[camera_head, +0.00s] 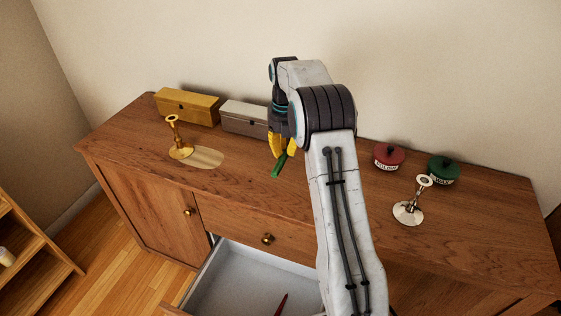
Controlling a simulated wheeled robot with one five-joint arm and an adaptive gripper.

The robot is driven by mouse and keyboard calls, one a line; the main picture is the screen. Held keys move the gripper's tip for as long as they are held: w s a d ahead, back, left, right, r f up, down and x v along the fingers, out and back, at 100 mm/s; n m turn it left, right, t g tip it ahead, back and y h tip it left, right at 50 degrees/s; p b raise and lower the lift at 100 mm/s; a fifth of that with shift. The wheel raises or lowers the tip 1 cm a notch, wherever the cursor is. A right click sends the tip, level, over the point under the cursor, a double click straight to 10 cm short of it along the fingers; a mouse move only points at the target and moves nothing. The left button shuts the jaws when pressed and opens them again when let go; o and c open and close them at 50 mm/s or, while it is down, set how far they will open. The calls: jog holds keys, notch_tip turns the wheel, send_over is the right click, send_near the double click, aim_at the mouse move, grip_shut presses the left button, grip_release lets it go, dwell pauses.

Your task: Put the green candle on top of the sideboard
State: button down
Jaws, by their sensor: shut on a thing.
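The green candle (279,166) is a short, slim stick held tilted between the yellow fingertips of my gripper (280,149). My gripper is shut on it. The candle shows against the wooden sideboard top (245,183); I cannot tell whether its lower end touches the surface. My arm hides part of the sideboard to the right of the gripper.
A brass candlestick (177,145) stands at left, a silver one (409,209) at right. A yellow box (187,107), a grey box (244,119), a red tin (389,156) and a green tin (443,169) stand at the back. A drawer (233,284) is open, a red stick (281,304) inside.

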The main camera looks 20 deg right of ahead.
aim_at(280, 180)
jog(key=f, duration=0.2)
jog(key=a+f, duration=0.1)
jog(key=f, duration=0.1)
jog(key=shift+w, duration=0.3)
jog(key=shift+f, duration=3.1)
jog(key=c, duration=1.3)
grip_release()
jog(key=shift+f, duration=0.1)
